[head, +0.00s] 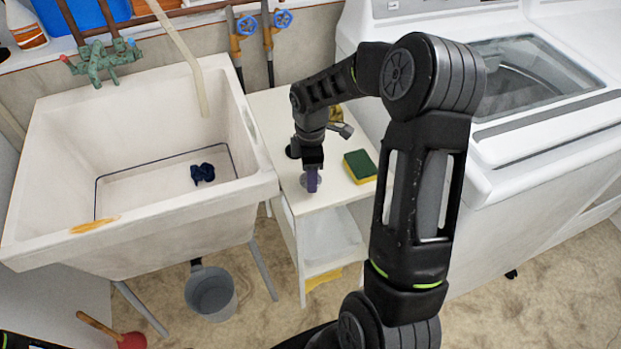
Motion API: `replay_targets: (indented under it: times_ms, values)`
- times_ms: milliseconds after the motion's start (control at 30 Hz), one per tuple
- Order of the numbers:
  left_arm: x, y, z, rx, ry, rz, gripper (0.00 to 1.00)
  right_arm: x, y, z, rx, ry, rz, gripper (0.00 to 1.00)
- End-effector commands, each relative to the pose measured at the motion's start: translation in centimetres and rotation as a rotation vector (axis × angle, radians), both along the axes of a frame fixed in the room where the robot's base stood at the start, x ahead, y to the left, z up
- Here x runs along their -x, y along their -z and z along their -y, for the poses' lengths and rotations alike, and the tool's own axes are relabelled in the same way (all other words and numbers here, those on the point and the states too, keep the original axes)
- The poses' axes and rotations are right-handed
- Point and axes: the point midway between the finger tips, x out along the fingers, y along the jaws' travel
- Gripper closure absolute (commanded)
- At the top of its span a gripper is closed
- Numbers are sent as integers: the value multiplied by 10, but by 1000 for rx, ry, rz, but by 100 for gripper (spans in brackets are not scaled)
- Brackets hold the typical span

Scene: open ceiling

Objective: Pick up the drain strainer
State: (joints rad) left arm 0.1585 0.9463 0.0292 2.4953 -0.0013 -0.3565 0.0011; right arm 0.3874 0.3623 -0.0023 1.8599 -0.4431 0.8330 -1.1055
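A small grey round piece, which looks like the drain strainer (304,184), lies on the white side table (333,195) near its front left edge. My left gripper is not in view.
A green and yellow sponge (360,166) lies right of the gripper. A metal object (341,130) is behind it. The sink (150,221) on the left holds a dark blue cloth (203,173). The washer (500,150) stands right. A grey bucket (210,291) and plunger (131,341) are on the floor.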

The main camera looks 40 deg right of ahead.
Motion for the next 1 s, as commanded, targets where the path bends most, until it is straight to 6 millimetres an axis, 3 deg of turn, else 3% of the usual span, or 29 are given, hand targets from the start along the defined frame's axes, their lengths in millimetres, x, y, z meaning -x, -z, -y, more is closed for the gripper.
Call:
replay_targets:
  times_ms: [200,400,1000]
  values:
    - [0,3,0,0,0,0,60,-1,-44,0,2,1,6,88]
    - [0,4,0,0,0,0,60,-1,-74,0,0,0,4,88]
    - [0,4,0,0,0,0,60,0,-80,0,-1,0,1,88]
